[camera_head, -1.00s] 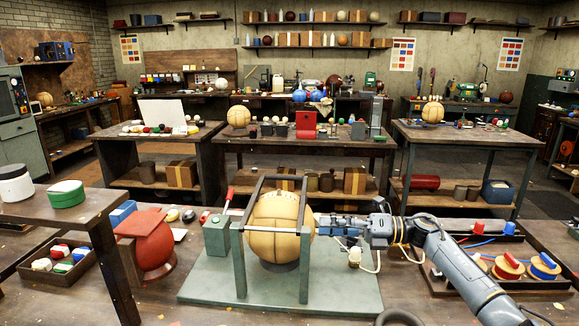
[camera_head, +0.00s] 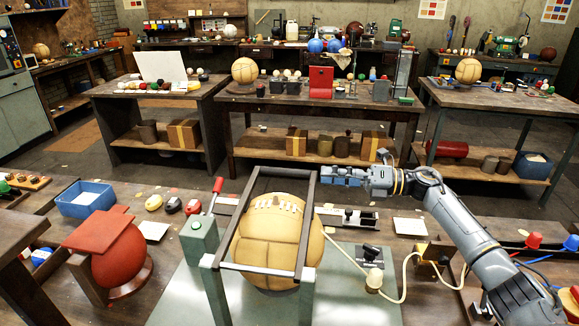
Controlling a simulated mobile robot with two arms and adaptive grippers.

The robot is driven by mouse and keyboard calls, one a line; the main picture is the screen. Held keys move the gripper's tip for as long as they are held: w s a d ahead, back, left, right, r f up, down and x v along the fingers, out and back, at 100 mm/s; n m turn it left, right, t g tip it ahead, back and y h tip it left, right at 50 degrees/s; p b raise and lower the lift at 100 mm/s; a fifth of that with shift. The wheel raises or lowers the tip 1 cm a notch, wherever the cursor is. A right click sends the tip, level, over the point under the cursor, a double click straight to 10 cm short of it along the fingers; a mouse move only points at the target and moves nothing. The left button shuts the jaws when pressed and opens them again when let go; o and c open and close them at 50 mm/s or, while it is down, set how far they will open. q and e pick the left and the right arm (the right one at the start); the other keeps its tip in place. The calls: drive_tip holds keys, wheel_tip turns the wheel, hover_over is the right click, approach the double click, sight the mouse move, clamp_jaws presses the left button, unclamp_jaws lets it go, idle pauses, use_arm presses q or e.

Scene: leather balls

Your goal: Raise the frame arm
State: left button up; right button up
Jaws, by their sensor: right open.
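The dark frame arm (camera_head: 307,222) spans the pale leather ball (camera_head: 277,235), with its near end at two grey-green posts (camera_head: 216,295). Its far crossbar is behind the ball's laced top. The ball sits on the green base plate (camera_head: 345,305). My right gripper (camera_head: 324,175) comes in from the right, open, its fingertips pointing left close to the far right corner of the frame arm. I cannot tell whether they touch it. My left gripper is not in view.
A green box with a red-handled lever (camera_head: 215,197) stands left of the frame. A red ball (camera_head: 120,255) on a stand is at the left, near a blue bin (camera_head: 86,199). A black-knobbed device (camera_head: 370,257) and a cream hose (camera_head: 408,262) lie right of the ball.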

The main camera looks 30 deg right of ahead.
sight(288, 172)
drive_tip(key=p+x, duration=0.3)
drive_tip(key=x, duration=0.6)
drive_tip(key=shift+w+a+r, duration=0.15)
drive_tip(key=shift+w+a, duration=0.1)
drive_tip(key=shift+w, duration=0.1)
drive_tip(key=shift+w+a+p, duration=0.25)
drive_tip(key=shift+a+p, duration=0.05)
drive_tip(key=shift+a, duration=0.1)
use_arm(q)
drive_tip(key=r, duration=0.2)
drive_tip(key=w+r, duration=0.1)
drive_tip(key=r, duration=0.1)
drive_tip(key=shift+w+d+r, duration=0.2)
use_arm(e)
drive_tip(key=shift+f, duration=0.2)
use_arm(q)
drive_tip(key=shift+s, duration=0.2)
use_arm(e)
clamp_jaws()
